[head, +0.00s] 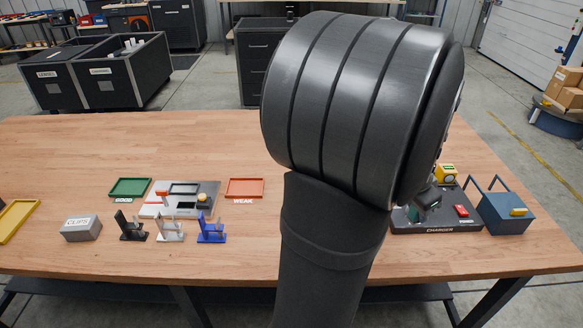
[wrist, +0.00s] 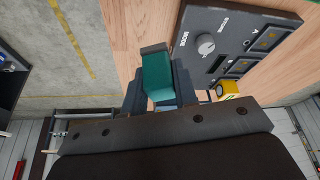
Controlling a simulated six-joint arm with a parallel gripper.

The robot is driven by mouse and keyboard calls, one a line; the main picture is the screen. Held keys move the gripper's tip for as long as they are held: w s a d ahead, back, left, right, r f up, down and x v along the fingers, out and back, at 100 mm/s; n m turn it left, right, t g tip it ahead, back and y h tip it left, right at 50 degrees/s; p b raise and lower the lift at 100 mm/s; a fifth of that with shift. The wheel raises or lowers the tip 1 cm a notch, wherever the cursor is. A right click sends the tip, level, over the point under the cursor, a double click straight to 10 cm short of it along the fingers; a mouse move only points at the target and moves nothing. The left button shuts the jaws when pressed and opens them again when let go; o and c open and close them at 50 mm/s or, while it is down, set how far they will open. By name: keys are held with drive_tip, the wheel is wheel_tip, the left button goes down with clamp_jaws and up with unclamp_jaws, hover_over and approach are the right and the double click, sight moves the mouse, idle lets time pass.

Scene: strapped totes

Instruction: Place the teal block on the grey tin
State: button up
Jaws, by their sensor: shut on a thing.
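The teal block (wrist: 157,75) is between the fingers of my gripper (wrist: 158,88) in the wrist view. The gripper is shut on it and holds it beside the charger unit. In the head view my gripper (head: 425,200) is at the charger, partly hidden behind my arm; a small teal patch shows there. The grey tin (head: 81,233), marked CLIPS, stands at the left front of the table, well away from my gripper. Its top looks clear.
The dark charger (head: 436,229) is under and beside my gripper, with a yellow item (head: 446,172) at its back and a blue tote (head: 505,212) on its right.

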drive_tip(key=w+a+n+t, duration=0.1)
drive_tip(key=w+a+n, duration=0.2)
drive_tip(key=w+a, duration=0.55)
drive_tip(key=w+a+r+n+y, duration=0.1)
drive_tip(key=w+a+n, duration=0.1)
drive_tip(key=w+a, duration=0.35)
drive_tip(key=w+a+n+t+y, duration=0.1)
drive_tip(key=w+a+n, duration=0.15)
drive_tip(key=a, duration=0.55)
drive_tip(key=w+a+r+n+y, duration=0.1)
drive_tip(key=w+a+n, duration=0.15)
drive_tip(key=a, duration=0.35)
drive_tip(key=n+y, duration=0.4)
drive_tip(key=n, duration=0.9)
hover_over(86, 220)
drive_tip(key=d, duration=0.1)
drive_tip(key=f, duration=0.4)
drive_tip(key=shift+s+d+f, duration=0.2)
drive_tip(key=shift+s, duration=0.2)
drive_tip(key=shift+s+a+f, duration=0.15)
drive_tip(key=shift+a+f, duration=0.05)
drive_tip(key=shift+f, duration=1.95)
drive_tip(key=shift+f, duration=0.1)
